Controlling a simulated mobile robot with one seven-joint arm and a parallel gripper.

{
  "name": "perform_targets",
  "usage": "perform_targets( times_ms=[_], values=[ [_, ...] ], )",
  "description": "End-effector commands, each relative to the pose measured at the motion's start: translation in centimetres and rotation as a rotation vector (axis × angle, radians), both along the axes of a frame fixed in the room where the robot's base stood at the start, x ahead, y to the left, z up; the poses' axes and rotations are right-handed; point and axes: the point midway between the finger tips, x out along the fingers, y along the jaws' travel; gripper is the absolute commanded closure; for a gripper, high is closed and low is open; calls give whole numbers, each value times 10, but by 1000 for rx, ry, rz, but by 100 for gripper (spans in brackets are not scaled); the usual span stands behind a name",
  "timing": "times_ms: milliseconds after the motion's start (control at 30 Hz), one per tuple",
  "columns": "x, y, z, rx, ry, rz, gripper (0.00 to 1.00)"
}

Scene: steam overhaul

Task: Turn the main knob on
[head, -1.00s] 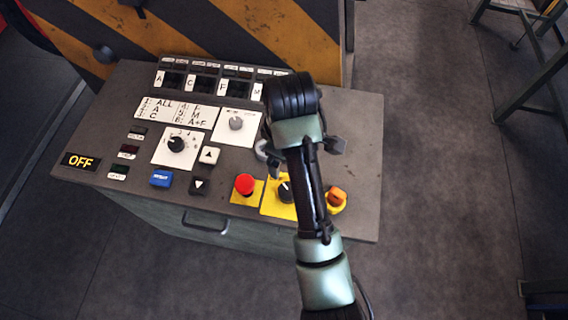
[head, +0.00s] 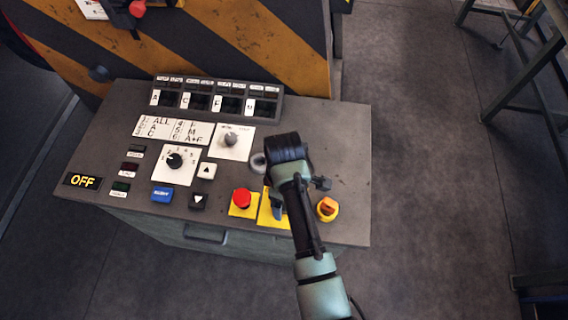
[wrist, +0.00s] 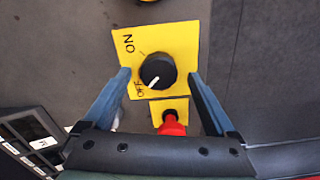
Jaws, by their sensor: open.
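The main knob (wrist: 157,70) is a round black knob on a yellow plate (wrist: 185,42) marked ON and OFF. Its white pointer line points to the OFF label in the wrist view. My gripper (wrist: 158,78) is open, with one blue finger on each side of the knob and visible gaps between fingers and knob. I cannot tell how far the fingertips are above the plate. In the head view my gripper (head: 282,203) is over the yellow plate (head: 265,217), and my arm hides the knob.
A red button (head: 242,198) is left of the plate, and an orange switch (head: 327,207) is right of it. A white-plated selector dial (head: 174,160), a grey knob (head: 231,139) and a blue button (head: 162,194) are farther left. An OFF display (head: 82,181) is at the panel's left edge.

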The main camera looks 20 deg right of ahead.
Motion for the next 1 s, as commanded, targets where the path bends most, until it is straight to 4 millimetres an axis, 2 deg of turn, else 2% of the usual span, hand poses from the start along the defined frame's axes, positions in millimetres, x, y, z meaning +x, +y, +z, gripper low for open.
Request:
perform_targets(
  times_ms=[200, 500, 567, 900, 1000],
  values=[
    [0, 0, -18, -1, -1, 0, 9],
    [0, 0, -20, -1, -1, 0, 9],
    [0, 0, -20, -1, -1, 0, 18],
    [0, 0, -20, -1, -1, 0, 79],
    [0, 0, -20, -1, -1, 0, 94]
  ],
)
